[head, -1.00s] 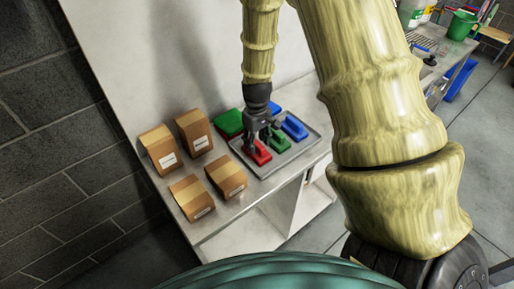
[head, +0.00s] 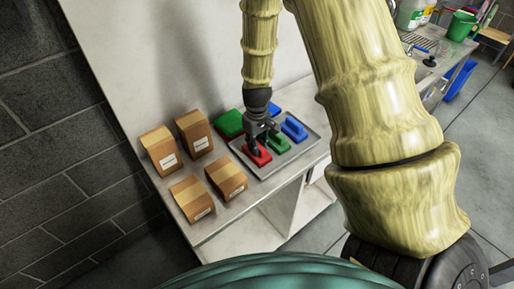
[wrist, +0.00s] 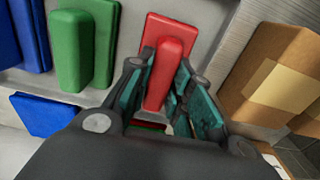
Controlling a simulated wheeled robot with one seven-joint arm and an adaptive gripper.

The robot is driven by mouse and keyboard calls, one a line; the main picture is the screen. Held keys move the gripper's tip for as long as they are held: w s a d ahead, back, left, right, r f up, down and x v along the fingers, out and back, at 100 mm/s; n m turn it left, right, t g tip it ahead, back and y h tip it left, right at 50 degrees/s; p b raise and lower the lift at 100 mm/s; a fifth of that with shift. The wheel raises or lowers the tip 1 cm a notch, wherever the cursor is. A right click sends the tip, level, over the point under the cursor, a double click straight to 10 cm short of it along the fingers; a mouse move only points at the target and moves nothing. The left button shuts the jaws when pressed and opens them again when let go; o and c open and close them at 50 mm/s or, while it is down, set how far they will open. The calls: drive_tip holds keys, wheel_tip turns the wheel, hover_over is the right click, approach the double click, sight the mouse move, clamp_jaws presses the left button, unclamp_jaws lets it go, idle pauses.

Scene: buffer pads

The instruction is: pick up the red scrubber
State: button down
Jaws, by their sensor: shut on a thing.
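The red scrubber (head: 259,156) is on the grey tray (head: 287,163) at its left part in the head view. In the wrist view the red scrubber (wrist: 165,72) has its handle between my gripper's teal-padded fingers. My gripper (head: 259,143) points down over it and is shut on the handle. In the wrist view my gripper (wrist: 164,95) hides the near end of the scrubber. I cannot tell whether its base is clear of the tray.
A green scrubber (head: 279,145) and a blue scrubber (head: 294,128) lie on the same tray, to the right. A green pad (head: 229,123) lies behind it. Several cardboard boxes (head: 227,177) stand to the left. A wall panel rises behind the table.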

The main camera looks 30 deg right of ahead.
drive_tip(key=shift+r, duration=0.1)
drive_tip(key=shift+r+b, duration=1.4)
drive_tip(key=shift+r, duration=3.5)
